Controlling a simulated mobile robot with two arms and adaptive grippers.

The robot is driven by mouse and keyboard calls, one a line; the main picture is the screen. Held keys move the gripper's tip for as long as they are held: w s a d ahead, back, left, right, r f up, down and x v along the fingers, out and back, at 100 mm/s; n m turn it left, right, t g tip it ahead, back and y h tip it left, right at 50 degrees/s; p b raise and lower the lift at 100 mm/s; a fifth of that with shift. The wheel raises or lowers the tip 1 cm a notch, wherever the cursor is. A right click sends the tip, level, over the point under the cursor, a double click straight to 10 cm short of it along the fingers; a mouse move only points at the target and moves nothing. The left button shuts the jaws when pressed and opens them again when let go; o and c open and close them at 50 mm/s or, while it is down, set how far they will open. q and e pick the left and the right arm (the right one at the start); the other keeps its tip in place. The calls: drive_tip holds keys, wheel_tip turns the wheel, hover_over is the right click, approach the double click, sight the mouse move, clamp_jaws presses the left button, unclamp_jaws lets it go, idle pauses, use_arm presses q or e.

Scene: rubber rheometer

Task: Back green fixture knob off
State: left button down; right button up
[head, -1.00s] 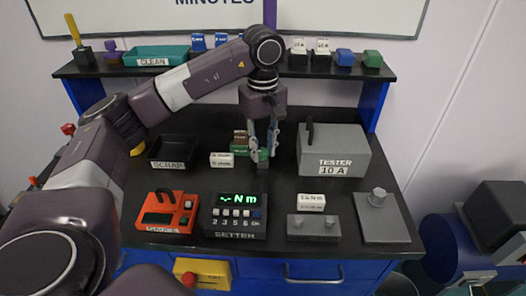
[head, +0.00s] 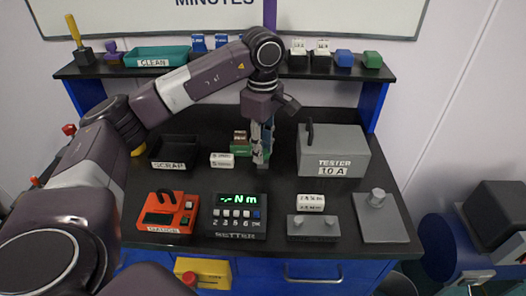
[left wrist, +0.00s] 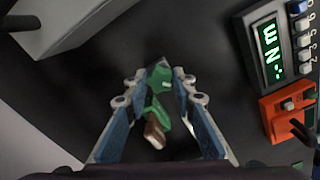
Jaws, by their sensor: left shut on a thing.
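The small green fixture (head: 241,149) stands near the middle of the black worktop, with a brown piece (head: 239,136) on it. My left gripper (head: 261,160) points straight down at the fixture's right side and hides part of it. In the left wrist view the gripper (left wrist: 156,78) has its fingertips on either side of a green knob-like part (left wrist: 158,76) of the fixture, shut on it. The brown piece (left wrist: 154,134) shows nearer the palm between the fingers. The exact finger contact is hard to see. My right gripper is not in view.
A black SCRAP tray (head: 174,166) and a white labelled block (head: 222,160) lie to the left. The grey TESTER box (head: 333,150) stands to the right. The SETTER (head: 236,230) and a red device (head: 165,227) are in front. A shelf (head: 220,70) runs behind.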

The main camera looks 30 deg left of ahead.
use_arm(q)
drive_tip(key=shift+n, duration=1.4)
drive_tip(key=n, duration=0.3)
drive_tip(key=shift+s+n+p, duration=0.1)
drive_tip(key=shift+n+p, duration=0.2)
drive_tip(key=shift+p, duration=0.05)
drive_tip(key=shift+n, duration=0.4)
drive_tip(key=n, duration=0.4)
drive_tip(key=shift+f+n+p, duration=0.1)
drive_tip(key=shift+n+p, duration=0.2)
drive_tip(key=shift+p, duration=0.05)
drive_tip(key=c, duration=1.8)
unclamp_jaws()
drive_tip(key=shift+o, duration=0.2)
